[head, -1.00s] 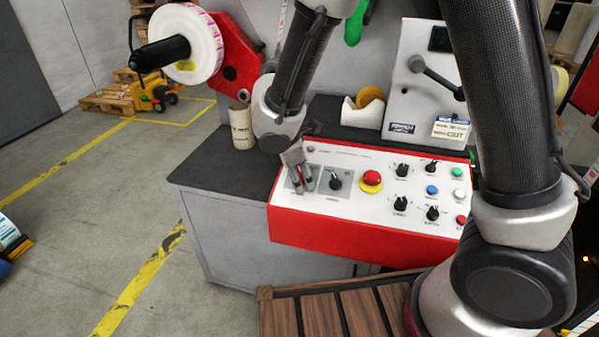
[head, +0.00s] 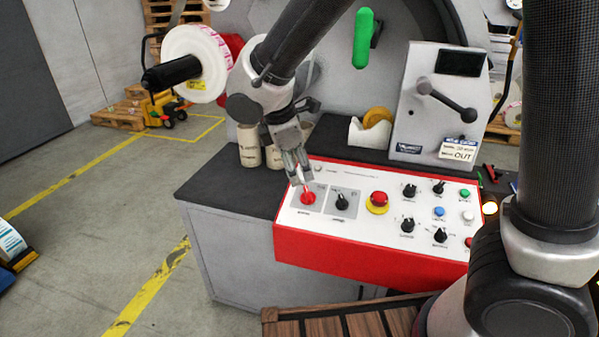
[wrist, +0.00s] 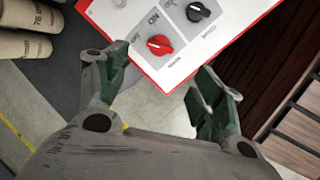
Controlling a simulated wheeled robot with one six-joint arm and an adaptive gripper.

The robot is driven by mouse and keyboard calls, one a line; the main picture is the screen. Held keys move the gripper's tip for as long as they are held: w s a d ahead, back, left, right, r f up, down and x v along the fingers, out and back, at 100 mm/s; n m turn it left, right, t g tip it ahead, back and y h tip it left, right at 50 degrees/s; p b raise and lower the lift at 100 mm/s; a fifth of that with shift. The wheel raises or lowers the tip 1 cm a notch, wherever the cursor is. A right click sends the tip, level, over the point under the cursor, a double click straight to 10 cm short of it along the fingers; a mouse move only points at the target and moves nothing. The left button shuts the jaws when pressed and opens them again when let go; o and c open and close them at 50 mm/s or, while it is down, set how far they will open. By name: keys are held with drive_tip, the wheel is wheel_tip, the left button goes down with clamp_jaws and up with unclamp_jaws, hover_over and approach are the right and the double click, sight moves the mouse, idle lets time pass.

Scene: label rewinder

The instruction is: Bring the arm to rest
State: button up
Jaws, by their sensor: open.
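My gripper (head: 299,178) is open and empty. In the head view it hangs above the left end of the red and white control panel (head: 345,249), close to the red rotary switch (head: 308,198). In the wrist view my gripper (wrist: 163,90) has its two fingers spread apart, with the red switch (wrist: 159,45) beyond the fingertips and between them in the picture. The fingers appear apart from the switch. A black knob (wrist: 198,11) sits beside it, and it also shows in the head view (head: 342,202).
A red emergency button (head: 378,199) and several knobs and buttons lie further right on the panel. Cardboard cores (head: 248,146) stand behind my gripper on the dark bench top. A white label roll (head: 196,65) hangs at the left. Wooden slats (head: 350,325) lie in front.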

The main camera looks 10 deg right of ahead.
drive_tip(key=shift+r, duration=0.1)
drive_tip(key=s+d+r+m+y, duration=0.1)
drive_tip(key=s+d+r+m, duration=0.2)
drive_tip(key=d, duration=0.7)
drive_tip(key=s+d+r+m+y, duration=0.1)
drive_tip(key=s+d+r+m, duration=0.3)
drive_tip(key=s+d+m, duration=0.4)
drive_tip(key=s+d+r+m+t, duration=0.1)
drive_tip(key=s+d+r+m, duration=0.3)
drive_tip(key=d+m, duration=0.4)
drive_tip(key=s+d, duration=0.1)
drive_tip(key=d, duration=0.4)
drive_tip(key=shift+s+m+y, duration=0.3)
drive_tip(key=shift+y, duration=0.1)
drive_tip(key=shift+d, duration=0.1)
